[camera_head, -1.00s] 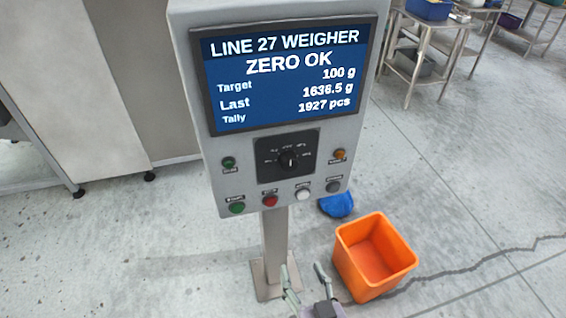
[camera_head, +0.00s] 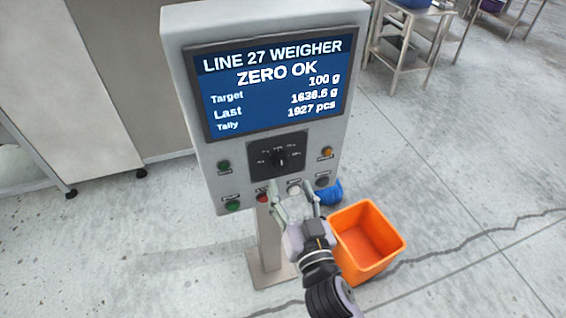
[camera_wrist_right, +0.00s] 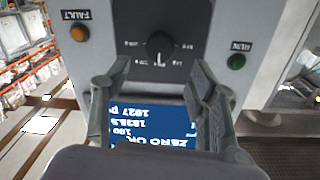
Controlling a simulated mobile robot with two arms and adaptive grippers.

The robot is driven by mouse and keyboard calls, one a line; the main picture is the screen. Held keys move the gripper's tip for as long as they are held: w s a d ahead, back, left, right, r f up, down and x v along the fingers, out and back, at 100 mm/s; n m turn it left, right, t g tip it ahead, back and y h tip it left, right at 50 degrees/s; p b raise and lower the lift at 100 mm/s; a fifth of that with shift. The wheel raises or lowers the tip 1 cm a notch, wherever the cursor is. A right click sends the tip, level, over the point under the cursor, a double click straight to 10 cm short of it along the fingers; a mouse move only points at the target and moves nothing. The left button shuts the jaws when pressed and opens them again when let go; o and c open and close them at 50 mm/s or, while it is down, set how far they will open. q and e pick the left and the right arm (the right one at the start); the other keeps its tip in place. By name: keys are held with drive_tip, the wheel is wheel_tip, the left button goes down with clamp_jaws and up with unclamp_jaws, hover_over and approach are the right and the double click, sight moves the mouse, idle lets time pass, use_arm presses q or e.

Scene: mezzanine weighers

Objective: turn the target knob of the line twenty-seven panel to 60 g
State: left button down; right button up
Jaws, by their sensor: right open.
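The line 27 weigher panel (camera_head: 180,110) stands on a post, and its screen (camera_head: 277,85) reads ZERO OK, target 100 g, last 1636.5 g, tally 1927 pcs. The target knob (camera_head: 279,159) is a black dial on a black plate below the screen; its scale marks are too small to read. It also shows in the right wrist view (camera_wrist_right: 160,46), upside down, ahead of the fingertips. My right gripper (camera_head: 293,190) is open and empty, just below the knob and apart from it. In the wrist view its fingers (camera_wrist_right: 160,80) stand either side of the screen. My left gripper is out of view.
Green (camera_head: 233,205), red (camera_head: 263,197), white (camera_head: 294,187) and dark (camera_head: 322,181) buttons line the panel's lower edge, partly close behind my fingers. A green lamp (camera_head: 224,166) and an amber lamp (camera_head: 326,152) flank the knob. An orange bin (camera_head: 338,222) and a blue item (camera_head: 331,192) are on the floor.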

sight(281, 166)
drive_tip(key=p+x, duration=0.1)
drive_tip(key=x, duration=0.5)
drive_tip(key=shift+w+a, duration=0.15)
drive_tip(key=shift+w, duration=0.25)
drive_tip(key=shift+c, duration=0.5)
drive_tip(key=c, duration=1.1)
